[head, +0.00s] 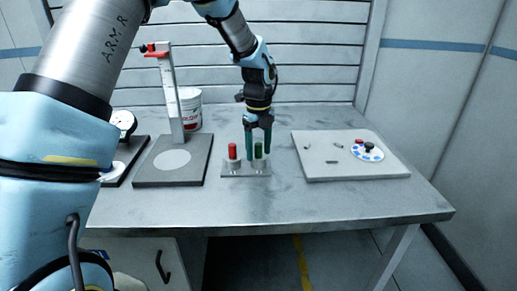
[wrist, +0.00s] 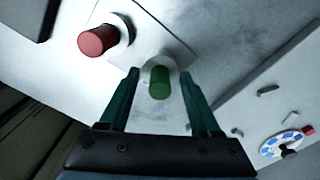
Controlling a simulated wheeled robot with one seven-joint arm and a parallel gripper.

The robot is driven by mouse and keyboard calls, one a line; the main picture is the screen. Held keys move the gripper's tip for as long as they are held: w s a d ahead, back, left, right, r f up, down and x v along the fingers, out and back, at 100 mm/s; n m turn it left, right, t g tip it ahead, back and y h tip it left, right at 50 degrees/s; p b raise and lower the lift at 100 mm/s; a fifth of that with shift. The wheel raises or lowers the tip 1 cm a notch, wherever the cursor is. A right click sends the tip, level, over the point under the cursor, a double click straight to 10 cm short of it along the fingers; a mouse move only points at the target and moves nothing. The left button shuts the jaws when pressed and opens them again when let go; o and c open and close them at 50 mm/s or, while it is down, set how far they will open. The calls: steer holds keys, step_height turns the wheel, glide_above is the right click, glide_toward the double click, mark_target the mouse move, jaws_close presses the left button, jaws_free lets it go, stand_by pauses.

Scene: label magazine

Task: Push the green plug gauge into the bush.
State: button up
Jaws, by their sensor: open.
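The green plug gauge (head: 258,150) stands upright on the right side of a small metal plate (head: 244,172) on the table. In the wrist view the green plug gauge (wrist: 160,83) lies between my fingertips, with a pale ring partly seen around its far end. That ring looks like the bush (head: 258,163); how deep the gauge sits in it I cannot tell. My gripper (head: 258,154) is open, pointing down, its two green fingers on either side of the gauge with gaps in the wrist view (wrist: 162,95).
A red plug gauge (head: 232,151) stands in another bush just left. A height stand (head: 176,105) on a dark base is further left, with a white bucket (head: 189,108) behind. A pale board (head: 345,160) with small parts and a blue-spotted disc (head: 367,151) lies right.

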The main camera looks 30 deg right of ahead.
mark_target(258, 144)
step_height(258, 144, up, 11)
steer(key=b, duration=0.2)
steer(key=shift+b, duration=0.3)
steer(key=shift+f, duration=0.1)
stand_by(0.3)
steer(key=w+a+f+n, duration=0.1)
steer(key=a+f+n, duration=0.1)
steer(key=a+n, duration=0.85)
steer(key=w+a+f+n, duration=0.1)
steer(key=a+f+n, duration=0.1)
steer(key=a+n, duration=0.85)
steer(key=s+a+f+n, duration=0.1)
steer(key=s+a+n, duration=0.1)
steer(key=a+n, duration=0.2)
steer(key=s+a+f+n+t, duration=0.1)
steer(key=s+a+n, duration=0.2)
steer(key=a, duration=0.4)
steer(key=s+a+f+n, duration=0.1)
steer(key=s+a+n, duration=0.2)
steer(key=a+n, duration=0.2)
steer(key=shift+a+f+t, duration=0.3)
steer(key=shift+a+f, duration=0.1)
steer(key=shift+a, duration=0.3)
